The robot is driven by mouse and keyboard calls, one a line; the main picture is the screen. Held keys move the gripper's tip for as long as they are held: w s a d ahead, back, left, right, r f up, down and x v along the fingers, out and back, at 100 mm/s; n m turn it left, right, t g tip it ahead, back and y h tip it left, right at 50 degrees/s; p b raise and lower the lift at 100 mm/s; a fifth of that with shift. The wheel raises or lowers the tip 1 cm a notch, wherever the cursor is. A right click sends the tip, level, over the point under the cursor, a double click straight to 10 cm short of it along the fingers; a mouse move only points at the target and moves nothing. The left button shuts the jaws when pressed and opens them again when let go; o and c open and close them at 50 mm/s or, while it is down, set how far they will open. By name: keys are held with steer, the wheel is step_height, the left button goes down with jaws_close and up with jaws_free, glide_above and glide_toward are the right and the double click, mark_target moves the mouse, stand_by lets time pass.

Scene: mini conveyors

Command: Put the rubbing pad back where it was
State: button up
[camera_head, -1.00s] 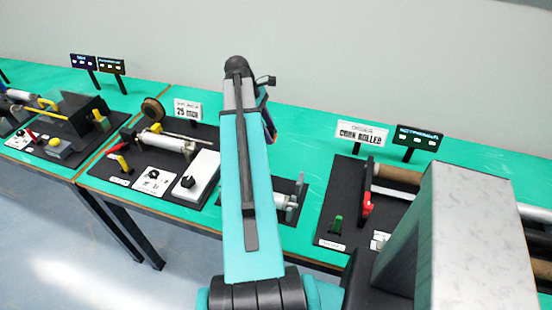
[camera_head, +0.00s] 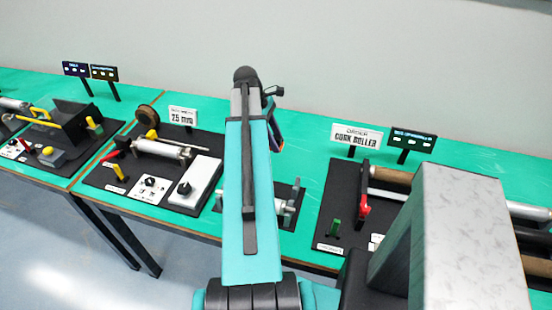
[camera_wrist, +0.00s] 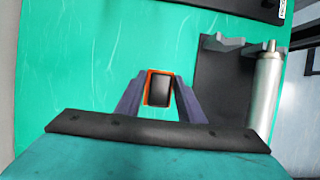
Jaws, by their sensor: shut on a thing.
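The rubbing pad (camera_wrist: 159,92), a small dark block with an orange edge, sits between the fingers of my gripper (camera_wrist: 159,98) in the wrist view. My gripper is shut on it, above the green table top (camera_wrist: 80,70). In the head view my arm hides most of the gripper, and only a dark piece with an orange edge shows right of the arm's end. A dark base plate (camera_wrist: 222,85) with grey brackets and a silver roller (camera_wrist: 264,90) lies right of the pad in the wrist view. The height of the pad over the table is unclear.
In the head view, a "25 mm" station (camera_head: 155,160) stands left of my arm and a "cork roller" station (camera_head: 345,210) right of it. Upright signs (camera_head: 357,138) stand behind them. Bare green table lies left of the pad in the wrist view.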

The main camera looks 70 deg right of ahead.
glide_above(280, 165)
steer(key=w, duration=0.2)
steer(key=shift+s+f+p, duration=0.2)
steer(key=shift+f+p, duration=0.25)
steer(key=shift+f, duration=1.85)
steer(key=shift+f, duration=0.15)
steer(key=shift+f+p, duration=0.55)
steer(key=shift+f, duration=1.2)
steer(key=shift+f, duration=0.15)
steer(key=o, duration=1)
steer(key=shift+r, duration=0.2)
steer(key=b+v, duration=0.3)
steer(key=v, duration=0.9)
